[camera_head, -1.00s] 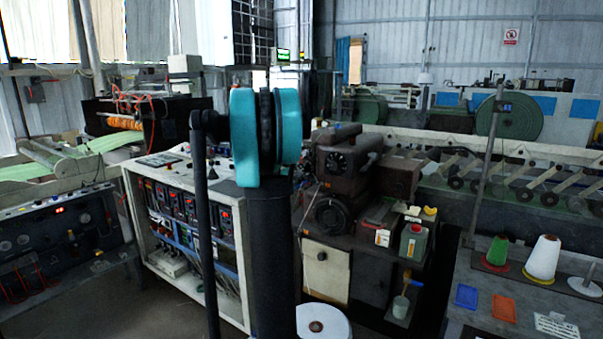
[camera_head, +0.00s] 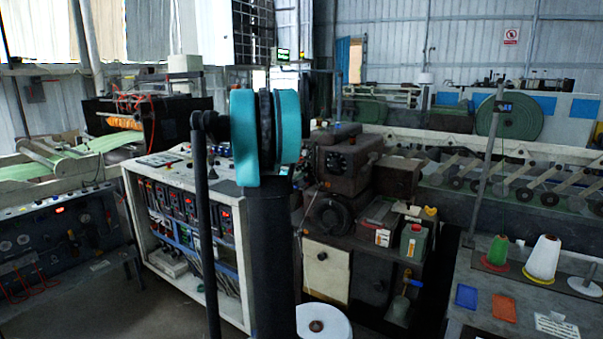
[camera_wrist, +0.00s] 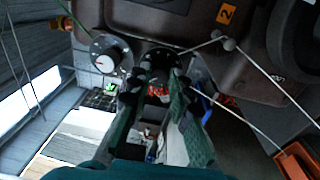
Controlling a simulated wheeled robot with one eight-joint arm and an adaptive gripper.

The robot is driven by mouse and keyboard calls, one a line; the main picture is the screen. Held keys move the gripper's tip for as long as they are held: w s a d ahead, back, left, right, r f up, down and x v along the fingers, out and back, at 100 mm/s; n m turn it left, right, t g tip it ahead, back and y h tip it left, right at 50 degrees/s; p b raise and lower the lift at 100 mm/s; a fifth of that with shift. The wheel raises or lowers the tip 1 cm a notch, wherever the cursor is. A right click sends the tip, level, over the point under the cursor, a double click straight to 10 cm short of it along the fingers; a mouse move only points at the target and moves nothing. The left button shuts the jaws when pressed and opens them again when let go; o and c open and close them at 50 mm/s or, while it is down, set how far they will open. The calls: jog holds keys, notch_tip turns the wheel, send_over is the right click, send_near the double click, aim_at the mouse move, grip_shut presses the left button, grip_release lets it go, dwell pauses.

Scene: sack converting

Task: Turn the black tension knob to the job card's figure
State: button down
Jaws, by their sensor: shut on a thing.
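In the wrist view the black knob (camera_wrist: 160,53) sits on the brown machine face, partly covered by my fingertips. My gripper (camera_wrist: 158,76) comes up from below with its dark green-padded fingers on either side of the knob, shut on it. In the head view my own arm hides the gripper and the knob. I cannot pick out a readable job card.
An orange tag marked 2 (camera_wrist: 227,13) is on the machine face. Pale strings run from a small fitting (camera_wrist: 229,44) right of the knob. In the head view, the brown machine (camera_head: 345,165) stands behind my arm, with a grey-green can (camera_head: 413,241) beside it and a cone table (camera_head: 480,315) at right.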

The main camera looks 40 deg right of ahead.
jog(key=c, duration=1.4)
grip_release()
jog(key=shift+a, duration=0.1)
jog(key=v, duration=1.2)
